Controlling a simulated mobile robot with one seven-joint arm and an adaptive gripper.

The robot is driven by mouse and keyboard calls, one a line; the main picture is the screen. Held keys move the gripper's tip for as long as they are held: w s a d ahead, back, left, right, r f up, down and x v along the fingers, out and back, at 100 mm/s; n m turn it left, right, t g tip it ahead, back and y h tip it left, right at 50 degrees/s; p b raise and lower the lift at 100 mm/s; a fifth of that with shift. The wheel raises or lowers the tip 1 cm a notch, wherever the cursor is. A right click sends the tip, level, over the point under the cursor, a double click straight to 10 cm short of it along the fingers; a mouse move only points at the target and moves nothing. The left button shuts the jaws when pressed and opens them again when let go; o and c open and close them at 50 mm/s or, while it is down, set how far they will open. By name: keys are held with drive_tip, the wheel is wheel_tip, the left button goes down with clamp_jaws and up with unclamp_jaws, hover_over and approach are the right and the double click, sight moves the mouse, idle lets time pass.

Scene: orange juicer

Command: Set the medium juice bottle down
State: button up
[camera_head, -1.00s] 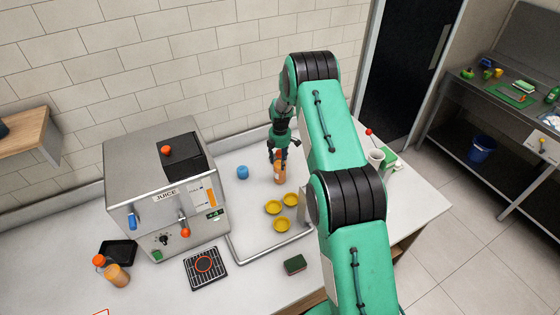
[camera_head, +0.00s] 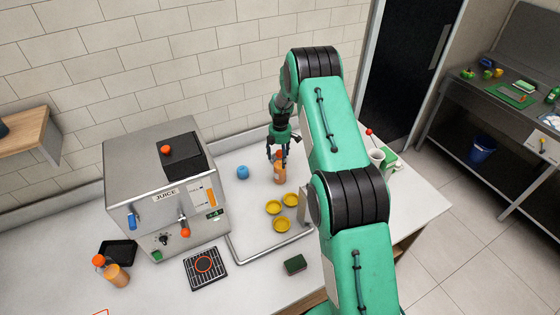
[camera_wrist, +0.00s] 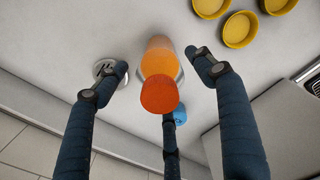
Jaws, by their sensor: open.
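The medium juice bottle (camera_head: 280,175), with orange juice and an orange-red cap, stands on the counter behind the yellow lids. In the wrist view the bottle (camera_wrist: 160,72) sits between my spread fingers, its cap (camera_wrist: 159,94) facing the camera. My gripper (camera_head: 278,160) is above and around the bottle's top in the head view. In the wrist view my gripper (camera_wrist: 160,75) is open, with gaps on both sides of the bottle. A third finger lies below the cap in that view; whether it touches the bottle I cannot tell.
Several yellow lids (camera_head: 274,207) lie in front of the bottle. A blue cap (camera_head: 242,172) lies to its left. The steel juicer (camera_head: 165,190) stands further left, with another juice bottle (camera_head: 117,275) before it. A sponge (camera_head: 295,264) lies near the front edge.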

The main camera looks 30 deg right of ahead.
wheel_tip(320, 180, up, 10)
drive_tip(key=shift+f+b, duration=0.1)
drive_tip(key=shift+b, duration=0.35)
idle(0.5)
drive_tip(key=shift+a+r, duration=0.1)
drive_tip(key=shift+r, duration=0.15)
drive_tip(key=s+a+r+m+t, duration=0.1)
drive_tip(key=s+a+r+m, duration=0.1)
drive_tip(key=s+a+r, duration=0.6)
drive_tip(key=s+a+r+m+t, duration=0.1)
drive_tip(key=s+r+m, duration=0.25)
drive_tip(key=r, duration=0.95)
drive_tip(key=s+a+r+m+t, duration=0.1)
drive_tip(key=s+a+r+m, duration=0.1)
drive_tip(key=s+a+r, duration=0.6)
drive_tip(key=s+a+r+m+t, duration=0.1)
drive_tip(key=s+a+r+m, duration=0.1)
drive_tip(key=s+r, duration=0.45)
drive_tip(key=s+a+r+m, duration=0.2)
drive_tip(key=s+r, duration=0.1)
drive_tip(key=s, duration=0.6)
drive_tip(key=s+a+m, duration=0.1)
drive_tip(key=s+m, duration=0.1)
drive_tip(key=s, duration=0.6)
drive_tip(key=s+a+f+m+t, duration=0.1)
drive_tip(key=s+a+m, duration=0.1)
drive_tip(key=s, duration=0.6)
drive_tip(key=shift+s+a+f+m+t, duration=0.15)
drive_tip(key=shift+f+m+t, duration=0.1)
drive_tip(key=shift+m+t, duration=0.1)
